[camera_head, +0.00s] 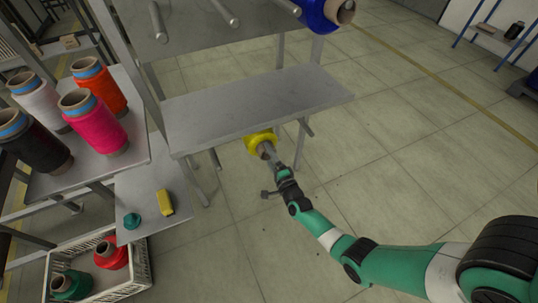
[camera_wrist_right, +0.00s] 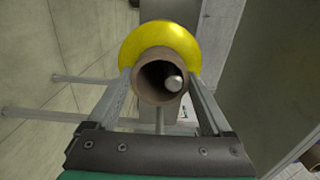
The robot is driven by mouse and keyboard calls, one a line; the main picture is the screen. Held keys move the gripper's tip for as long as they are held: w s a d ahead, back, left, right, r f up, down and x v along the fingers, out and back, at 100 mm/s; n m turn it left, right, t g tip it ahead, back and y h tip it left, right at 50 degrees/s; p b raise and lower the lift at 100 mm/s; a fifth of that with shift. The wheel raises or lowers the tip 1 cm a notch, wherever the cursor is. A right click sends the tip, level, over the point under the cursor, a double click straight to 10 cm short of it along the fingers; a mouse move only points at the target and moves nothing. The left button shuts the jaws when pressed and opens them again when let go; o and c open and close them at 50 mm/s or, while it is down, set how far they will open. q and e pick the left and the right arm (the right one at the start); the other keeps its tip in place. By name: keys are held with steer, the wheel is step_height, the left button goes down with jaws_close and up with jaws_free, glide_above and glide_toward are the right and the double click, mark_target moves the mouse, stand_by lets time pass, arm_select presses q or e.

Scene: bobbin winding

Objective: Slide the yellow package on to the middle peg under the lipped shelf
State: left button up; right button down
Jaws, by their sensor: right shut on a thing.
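The yellow package (camera_head: 260,137) is just under the front edge of the lipped shelf (camera_head: 255,102). My right gripper (camera_head: 268,154) is shut on its brown tube (camera_wrist_right: 146,88), with a finger on each side in the right wrist view. The round tip of a metal peg (camera_wrist_right: 173,83) shows inside the tube's bore, right of its centre. How far the peg reaches through the tube cannot be told. In the head view, one peg (camera_head: 215,159) shows left of the package and another (camera_head: 305,127) right of it. My left gripper is not in view.
Several wound packages, one of them pink (camera_head: 92,121), stand on the left shelf. A lower board holds a teal item (camera_head: 132,221) and a yellow block (camera_head: 165,203). A crate (camera_head: 138,266) holds red and green packages. A blue package (camera_head: 318,12) hangs above.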

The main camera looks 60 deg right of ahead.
steer(key=shift+r, duration=0.15)
jaws_free()
steer(key=p+v, duration=0.4)
steer(key=v, duration=0.7)
steer(key=shift+s+a, duration=0.2)
